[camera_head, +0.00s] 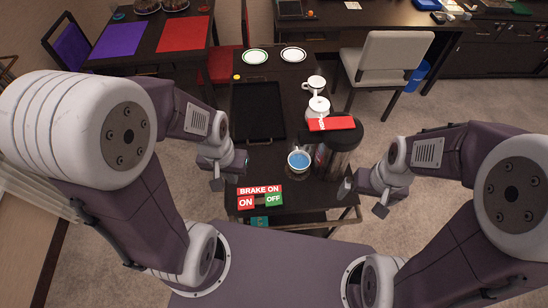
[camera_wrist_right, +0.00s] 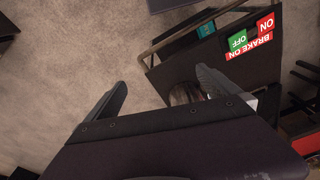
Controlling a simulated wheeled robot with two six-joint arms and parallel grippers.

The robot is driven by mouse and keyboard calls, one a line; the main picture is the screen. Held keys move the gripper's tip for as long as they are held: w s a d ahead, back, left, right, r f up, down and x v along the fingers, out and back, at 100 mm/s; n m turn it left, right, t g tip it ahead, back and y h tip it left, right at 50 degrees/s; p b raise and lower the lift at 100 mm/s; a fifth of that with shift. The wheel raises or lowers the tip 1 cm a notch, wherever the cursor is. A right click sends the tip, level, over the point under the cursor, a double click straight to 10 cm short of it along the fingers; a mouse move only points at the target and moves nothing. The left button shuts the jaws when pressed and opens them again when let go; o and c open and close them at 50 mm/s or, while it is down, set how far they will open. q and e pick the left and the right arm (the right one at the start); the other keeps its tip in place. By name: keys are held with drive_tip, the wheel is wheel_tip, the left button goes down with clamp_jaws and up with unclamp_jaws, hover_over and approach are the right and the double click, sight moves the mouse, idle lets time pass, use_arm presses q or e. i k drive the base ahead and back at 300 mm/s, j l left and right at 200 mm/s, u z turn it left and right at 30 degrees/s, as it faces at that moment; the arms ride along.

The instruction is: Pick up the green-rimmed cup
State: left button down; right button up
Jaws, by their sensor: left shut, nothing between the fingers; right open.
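A white cup (camera_head: 298,160) with blue inside stands near the front of the dark cart, left of a dark cylindrical machine. Two more white cups, a nearer one (camera_head: 318,108) and a farther one (camera_head: 316,83), stand behind the machine. I cannot clearly tell the rim colours of these cups. My left gripper (camera_head: 229,172) is shut and empty, over the cart's left side, left of the blue-filled cup. My right gripper (camera_head: 362,198) is open and empty, off the cart's right front corner; its spread fingers show in the right wrist view (camera_wrist_right: 160,92).
The dark cylindrical machine (camera_head: 338,150) with a red box (camera_head: 331,124) at its top stands between the cup and my right arm. A black tray (camera_head: 258,110) lies on the left. Two plates (camera_head: 254,56) (camera_head: 293,54) lie at the back. Brake labels (camera_head: 260,190) mark the front edge.

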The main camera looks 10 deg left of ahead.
sight(299, 162)
drive_tip(key=k+j+u, duration=0.1)
drive_tip(key=j, duration=0.35)
drive_tip(key=k+j+u, duration=0.1)
drive_tip(key=j, duration=0.35)
drive_tip(key=k+j+u, duration=0.15)
drive_tip(key=j, duration=0.3)
drive_tip(key=i, duration=0.5)
